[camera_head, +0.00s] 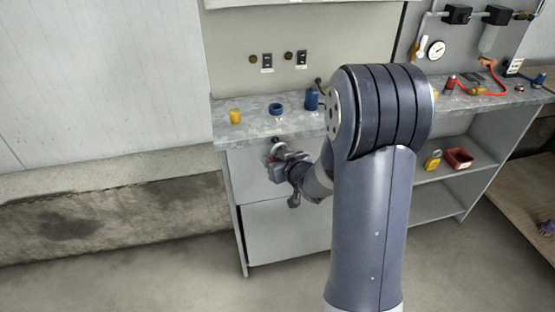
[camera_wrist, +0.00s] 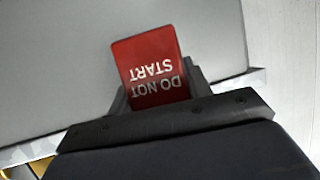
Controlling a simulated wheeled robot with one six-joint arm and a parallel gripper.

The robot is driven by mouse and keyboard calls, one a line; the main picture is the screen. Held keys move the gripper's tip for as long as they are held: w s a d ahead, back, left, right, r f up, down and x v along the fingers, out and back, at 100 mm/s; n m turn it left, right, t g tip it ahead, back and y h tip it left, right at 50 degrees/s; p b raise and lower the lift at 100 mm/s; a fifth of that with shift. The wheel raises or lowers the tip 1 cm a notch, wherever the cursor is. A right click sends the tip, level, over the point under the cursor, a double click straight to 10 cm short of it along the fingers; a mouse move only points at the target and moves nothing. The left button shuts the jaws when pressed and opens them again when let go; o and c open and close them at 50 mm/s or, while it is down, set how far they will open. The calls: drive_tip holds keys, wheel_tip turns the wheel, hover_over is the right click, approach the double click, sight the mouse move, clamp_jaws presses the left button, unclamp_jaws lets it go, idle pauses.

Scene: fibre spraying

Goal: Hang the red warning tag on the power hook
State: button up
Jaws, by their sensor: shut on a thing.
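The red warning tag (camera_wrist: 150,62) fills the middle of the wrist view, with "DO NOT START" upside down on its face. My gripper (camera_wrist: 158,96) is shut on the tag, which stands out beyond the dark jaws. In the head view my gripper (camera_head: 278,162) is in front of the cabinet, just below the counter's front edge at the left; the tag's red face does not show there. Two small brown knobs or hooks (camera_head: 253,59) (camera_head: 288,57) sit on the wall panel beside dark switch plates. Their labels are too small to read, so I cannot tell which is the power hook.
The grey counter (camera_head: 252,134) carries a yellow cup (camera_head: 235,116), a blue ring (camera_head: 276,109) and a blue container (camera_head: 311,99). A yellow padlock (camera_head: 433,160) and a red bin (camera_head: 459,158) are on the shelf at right. My arm hides the counter's middle.

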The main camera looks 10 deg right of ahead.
drive_tip(key=shift+w+f, duration=0.25)
drive_tip(key=o, duration=0.8)
drive_tip(key=shift+o, duration=1.3)
drive_tip(key=shift+s, duration=0.2)
drive_tip(key=v, duration=0.5)
drive_tip(key=p+v, duration=0.1)
drive_tip(key=v, duration=0.3)
drive_tip(key=shift+s+d+r+p, duration=0.15)
drive_tip(key=shift+s+r+p, duration=0.15)
drive_tip(key=shift+r, duration=0.1)
drive_tip(key=shift+s+r, duration=0.2)
drive_tip(key=shift+s, duration=0.35)
drive_tip(key=shift+f, duration=0.1)
drive_tip(key=x, duration=0.5)
drive_tip(key=b+x, duration=0.1)
drive_tip(key=x, duration=0.4)
drive_tip(key=shift+d, duration=0.2)
drive_tip(key=shift+s+f, duration=0.1)
drive_tip(key=shift+s, duration=0.05)
